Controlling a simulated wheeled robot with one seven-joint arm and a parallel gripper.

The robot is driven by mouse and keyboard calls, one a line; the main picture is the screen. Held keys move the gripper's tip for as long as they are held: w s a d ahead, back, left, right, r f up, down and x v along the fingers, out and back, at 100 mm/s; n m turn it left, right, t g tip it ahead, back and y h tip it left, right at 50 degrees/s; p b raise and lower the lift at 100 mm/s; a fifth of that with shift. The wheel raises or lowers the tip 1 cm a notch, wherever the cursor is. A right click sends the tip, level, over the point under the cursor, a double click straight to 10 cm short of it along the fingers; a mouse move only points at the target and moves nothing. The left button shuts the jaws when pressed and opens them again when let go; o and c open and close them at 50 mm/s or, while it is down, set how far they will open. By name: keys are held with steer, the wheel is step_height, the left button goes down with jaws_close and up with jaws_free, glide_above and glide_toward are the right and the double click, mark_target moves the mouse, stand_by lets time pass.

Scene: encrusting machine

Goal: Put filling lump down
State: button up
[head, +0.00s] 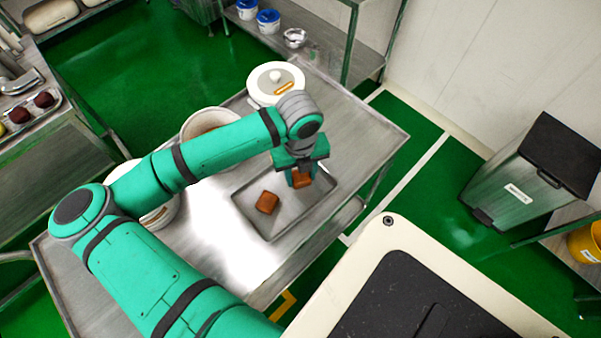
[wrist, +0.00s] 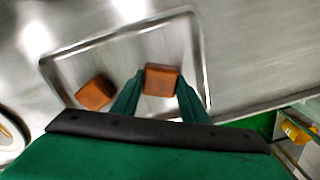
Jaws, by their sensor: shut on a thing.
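My gripper (head: 301,179) is over the right part of a shallow metal tray (head: 244,212) on the steel table. It is shut on an orange-brown filling lump (head: 302,180), which also shows between the two green fingers in the wrist view (wrist: 161,80). I cannot tell whether this held lump touches the tray floor. A second brown lump (head: 267,202) lies in the tray to the left, apart from the gripper; it also shows in the wrist view (wrist: 95,93).
A grey bin (head: 530,175) stands on the floor at the right. The table's right edge is close to the tray.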

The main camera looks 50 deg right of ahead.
mark_target(299, 176)
steer(key=shift+f, duration=0.15)
steer(key=o, duration=1.1)
steer(key=shift+w, duration=0.1)
step_height(299, 176, up, 12)
steer(key=shift+a+r, duration=0.1)
steer(key=shift+r, duration=0.05)
